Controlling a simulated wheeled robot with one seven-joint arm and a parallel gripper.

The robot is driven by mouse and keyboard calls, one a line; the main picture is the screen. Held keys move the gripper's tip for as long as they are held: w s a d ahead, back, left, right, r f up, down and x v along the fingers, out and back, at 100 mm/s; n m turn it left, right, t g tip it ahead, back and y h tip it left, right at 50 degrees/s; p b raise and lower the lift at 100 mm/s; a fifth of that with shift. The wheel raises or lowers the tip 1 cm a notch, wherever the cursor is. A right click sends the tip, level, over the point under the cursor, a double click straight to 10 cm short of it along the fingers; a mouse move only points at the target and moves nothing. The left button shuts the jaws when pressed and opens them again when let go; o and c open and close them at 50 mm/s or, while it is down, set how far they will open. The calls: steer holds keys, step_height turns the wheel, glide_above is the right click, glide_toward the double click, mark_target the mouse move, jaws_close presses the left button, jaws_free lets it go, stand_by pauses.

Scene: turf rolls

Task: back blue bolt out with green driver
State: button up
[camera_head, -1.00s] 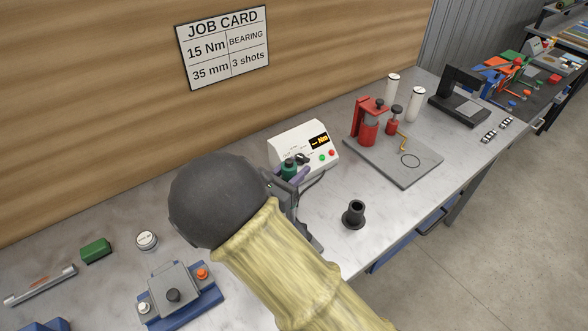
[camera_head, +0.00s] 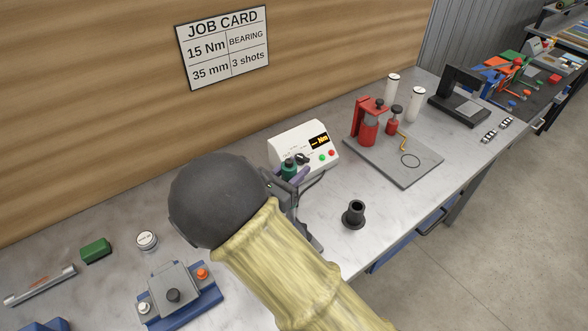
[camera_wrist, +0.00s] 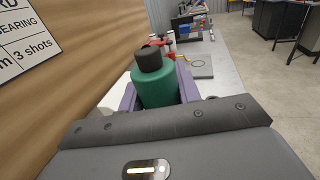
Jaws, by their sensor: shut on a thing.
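The green driver (camera_head: 289,171) has a green body and a black cap, and it shows large in the wrist view (camera_wrist: 157,85). My gripper (camera_wrist: 158,92) is shut on it, with a purple finger on each side of the green body. In the head view my gripper (camera_head: 296,174) is partly hidden behind my own arm, in front of the white controller. The driver's lower end is hidden in both views. I see no bolt that is clearly blue. A blue fixture (camera_head: 207,309) at the lower left carries a grey block with an orange, a silver and a dark round head.
The white controller box (camera_head: 305,142) stands close behind the driver. A black flanged part (camera_head: 353,215) stands to the right. A red press (camera_head: 366,125) on a grey plate (camera_head: 405,175) is farther right. A green block (camera_head: 96,250) and a round gauge (camera_head: 147,240) lie left.

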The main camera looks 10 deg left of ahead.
steer(key=shift+r+p, duration=2.7)
steer(key=shift+r, duration=0.85)
